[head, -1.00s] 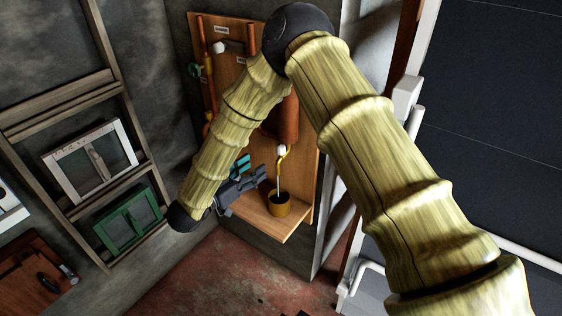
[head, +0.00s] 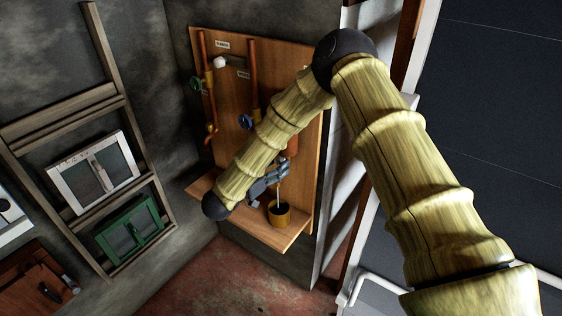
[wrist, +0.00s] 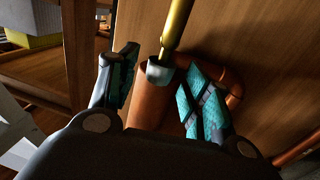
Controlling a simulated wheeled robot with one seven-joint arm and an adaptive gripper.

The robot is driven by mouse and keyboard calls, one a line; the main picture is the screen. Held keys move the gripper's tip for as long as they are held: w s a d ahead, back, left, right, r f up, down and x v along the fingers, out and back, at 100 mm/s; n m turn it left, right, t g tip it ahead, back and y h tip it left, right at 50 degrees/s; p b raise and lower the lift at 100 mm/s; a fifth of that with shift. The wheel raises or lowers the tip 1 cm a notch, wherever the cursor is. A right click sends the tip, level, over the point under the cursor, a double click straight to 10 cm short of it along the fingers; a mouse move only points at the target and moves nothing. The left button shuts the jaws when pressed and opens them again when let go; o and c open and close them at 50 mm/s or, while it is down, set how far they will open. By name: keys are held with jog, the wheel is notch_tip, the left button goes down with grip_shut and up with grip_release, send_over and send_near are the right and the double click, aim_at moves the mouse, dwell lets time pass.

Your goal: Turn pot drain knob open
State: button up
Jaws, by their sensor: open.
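The copper pot (head: 292,146) hangs on the wooden board in the head view, mostly hidden behind my arm. Below it a thin pale stem (head: 280,190) runs down toward a brass-coloured bucket (head: 279,216) on the shelf. My gripper (head: 281,172) is beside the drain, under the pot. In the wrist view my gripper (wrist: 161,86) is open, its teal-padded fingers on either side of a pale knob-like end (wrist: 160,73) on a brass rod (wrist: 176,25). The copper body (wrist: 150,102) is behind it. I cannot tell whether either finger touches the knob.
The board (head: 279,58) carries copper pipes, a green wheel (head: 197,83), a blue wheel (head: 246,121) and a white knob (head: 220,63). The shelf (head: 285,240) juts out below. A green cabinet (head: 130,228) and a white cabinet (head: 94,173) are at left. The floor is clear.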

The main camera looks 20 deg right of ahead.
jog(key=shift+w+d, duration=0.15)
jog(key=shift+d, duration=0.1)
jog(key=shift+c, duration=0.2)
jog(key=c, duration=1)
jog(key=shift+d+r+n+t+y, duration=0.1)
jog(key=shift+n+t+y, duration=0.65)
jog(key=shift+t, duration=0.25)
jog(key=shift+s+d+n+t+y, duration=0.1)
jog(key=shift+s+n+t+y, duration=0.05)
jog(key=shift+n+t+y, duration=0.7)
jog(key=shift+s+d+n+t+y, duration=0.1)
jog(key=shift+s+n+t+y, duration=0.05)
jog(key=shift+n+t+y, duration=0.65)
